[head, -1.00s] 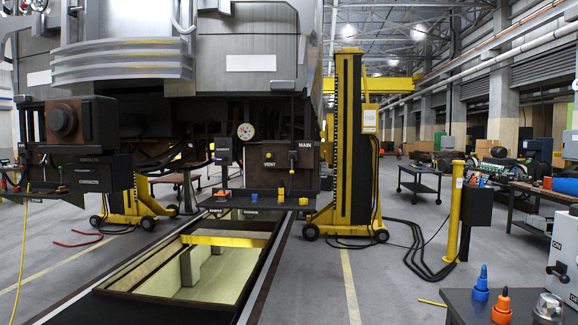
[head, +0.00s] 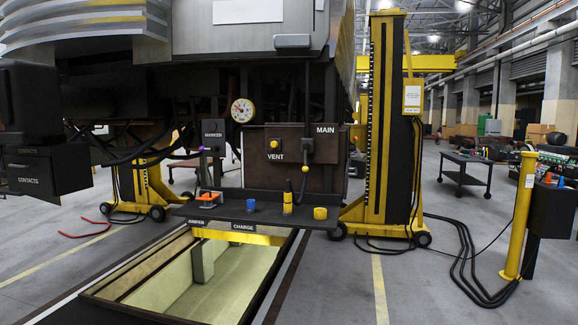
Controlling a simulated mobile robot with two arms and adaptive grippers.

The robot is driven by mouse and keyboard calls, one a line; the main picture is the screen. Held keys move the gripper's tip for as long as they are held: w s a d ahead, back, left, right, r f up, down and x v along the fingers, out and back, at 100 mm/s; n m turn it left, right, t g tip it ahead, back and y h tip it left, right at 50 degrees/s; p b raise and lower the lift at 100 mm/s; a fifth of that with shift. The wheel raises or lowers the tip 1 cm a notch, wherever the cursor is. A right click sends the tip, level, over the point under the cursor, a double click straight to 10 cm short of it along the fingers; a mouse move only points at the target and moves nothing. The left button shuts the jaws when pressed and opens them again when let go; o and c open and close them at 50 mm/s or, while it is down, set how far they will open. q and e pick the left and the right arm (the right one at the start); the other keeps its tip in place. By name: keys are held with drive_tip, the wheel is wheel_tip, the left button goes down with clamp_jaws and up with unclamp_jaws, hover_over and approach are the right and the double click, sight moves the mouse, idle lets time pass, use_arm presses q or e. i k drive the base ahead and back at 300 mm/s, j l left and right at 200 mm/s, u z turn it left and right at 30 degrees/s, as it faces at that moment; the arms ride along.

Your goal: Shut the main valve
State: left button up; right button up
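The panel (head: 330,172) under the railcar carries a MAIN label (head: 326,130) at its upper right and a VENT label (head: 277,157) at its left. A dark fitting (head: 307,146) sits just left of and below the MAIN label, with a thin line running up from it and a hose curving down. I take it for the main valve; its handle position is too small to tell. A small yellow knob (head: 273,143) sits above VENT. Neither of my grippers shows in the head view.
A dark shelf (head: 262,220) below the panel holds blue, yellow and orange parts. An open floor pit (head: 190,280) lies in front. A yellow lifting column (head: 386,120) stands right of the panel. A yellow post (head: 521,215) and loose cables (head: 466,255) are farther right.

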sight(305, 159)
drive_tip(key=i+l, duration=0.6)
drive_tip(key=i+j+z, duration=0.1)
drive_tip(key=i+j, duration=0.15)
drive_tip(key=i+j+z, duration=0.1)
drive_tip(key=j, duration=0.4)
drive_tip(key=i+j, duration=0.3)
drive_tip(key=j+z, duration=0.05)
